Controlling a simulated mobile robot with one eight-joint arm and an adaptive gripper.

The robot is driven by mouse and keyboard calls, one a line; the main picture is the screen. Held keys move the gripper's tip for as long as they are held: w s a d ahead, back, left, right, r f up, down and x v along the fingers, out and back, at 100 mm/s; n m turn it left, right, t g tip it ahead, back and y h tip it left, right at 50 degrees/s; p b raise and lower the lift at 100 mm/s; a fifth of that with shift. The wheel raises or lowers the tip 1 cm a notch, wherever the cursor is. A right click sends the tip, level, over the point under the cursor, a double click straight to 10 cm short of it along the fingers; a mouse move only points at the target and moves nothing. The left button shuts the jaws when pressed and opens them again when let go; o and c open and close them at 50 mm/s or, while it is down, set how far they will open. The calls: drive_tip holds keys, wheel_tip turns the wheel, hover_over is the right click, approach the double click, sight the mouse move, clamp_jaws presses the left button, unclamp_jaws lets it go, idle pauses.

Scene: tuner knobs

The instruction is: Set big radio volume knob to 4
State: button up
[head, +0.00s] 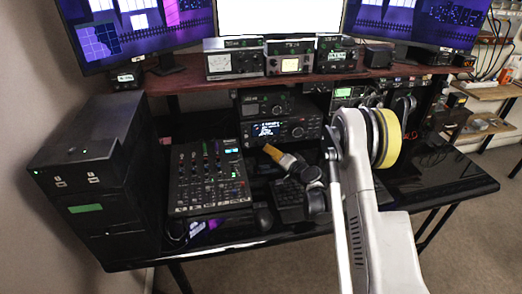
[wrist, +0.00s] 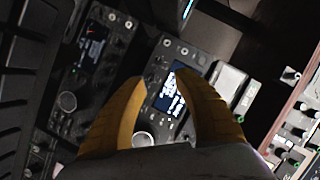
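The big radio (head: 290,130) with a lit screen sits under the shelf in the head view. A black radio with a lit white-on-dark screen (wrist: 172,97) shows in the wrist view, apparently the same one. A large round silver knob (wrist: 143,139) shows on its face between my fingers. Smaller knobs sit beside the screen, partly hidden by my fingers; I cannot read any volume marking. My gripper (wrist: 158,78) is open, its yellow fingers apart with nothing between their tips. In the head view my gripper (head: 268,149) is just in front of the big radio.
A smaller radio (head: 266,103) rests above the big one. A mixer (head: 208,178) is to the left, a black computer tower (head: 90,165) farther left. Boxes with meters (head: 232,62) stand on the shelf above.

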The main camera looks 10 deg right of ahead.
sight(258, 144)
drive_tip(key=shift+w+f, duration=0.15)
drive_tip(key=shift+f, duration=0.1)
drive_tip(key=b+x, duration=0.3)
drive_tip(key=x, duration=0.7)
drive_tip(key=shift+b, duration=0.3)
drive_tip(key=shift+w, duration=0.3)
clamp_jaws()
